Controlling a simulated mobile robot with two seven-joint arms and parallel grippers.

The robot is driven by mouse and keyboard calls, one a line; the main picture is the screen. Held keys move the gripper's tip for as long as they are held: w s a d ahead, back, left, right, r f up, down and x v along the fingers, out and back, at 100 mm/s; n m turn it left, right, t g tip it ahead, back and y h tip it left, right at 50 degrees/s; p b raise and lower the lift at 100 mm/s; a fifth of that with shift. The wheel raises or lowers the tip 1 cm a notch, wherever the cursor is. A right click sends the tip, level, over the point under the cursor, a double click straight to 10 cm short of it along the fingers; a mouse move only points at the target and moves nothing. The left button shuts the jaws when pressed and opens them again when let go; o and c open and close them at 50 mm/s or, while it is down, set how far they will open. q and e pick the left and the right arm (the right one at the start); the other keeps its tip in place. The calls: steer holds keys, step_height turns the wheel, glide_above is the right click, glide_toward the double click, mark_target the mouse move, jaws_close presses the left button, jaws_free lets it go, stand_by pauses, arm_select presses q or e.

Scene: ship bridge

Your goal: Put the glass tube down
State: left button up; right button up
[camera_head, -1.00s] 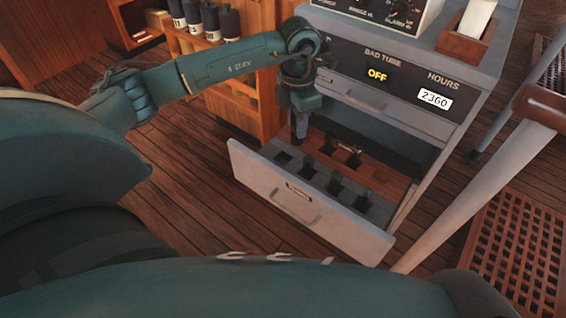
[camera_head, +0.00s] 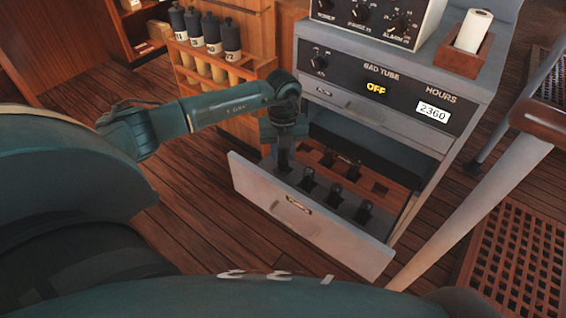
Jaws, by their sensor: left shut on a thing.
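My left gripper (camera_head: 284,160) reaches down into the left front corner of the open drawer (camera_head: 300,215). It is at the left end of a front row of dark slots or holders (camera_head: 335,192). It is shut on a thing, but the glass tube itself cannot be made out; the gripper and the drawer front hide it. I cannot tell whether the tube touches the drawer's inside. My right gripper is not in view.
The cabinet (camera_head: 470,85) above the drawer has a panel reading "BAD TUBE OFF" and "HOURS 2360". A wooden rack (camera_head: 255,70) with several dark-capped bottles (camera_head: 230,38) stands behind my left arm. A pale rail (camera_head: 470,220) runs at the right.

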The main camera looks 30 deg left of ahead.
mark_target(283, 162)
arm_select(q)
steer(key=shift+f, duration=1.95)
steer(key=shift+f+b, duration=0.15)
steer(key=shift+b, duration=0.15)
steer(key=o, duration=1)
step_height(283, 162, up, 12)
steer(key=shift+r+p, duration=0.2)
steer(key=shift+p, duration=0.25)
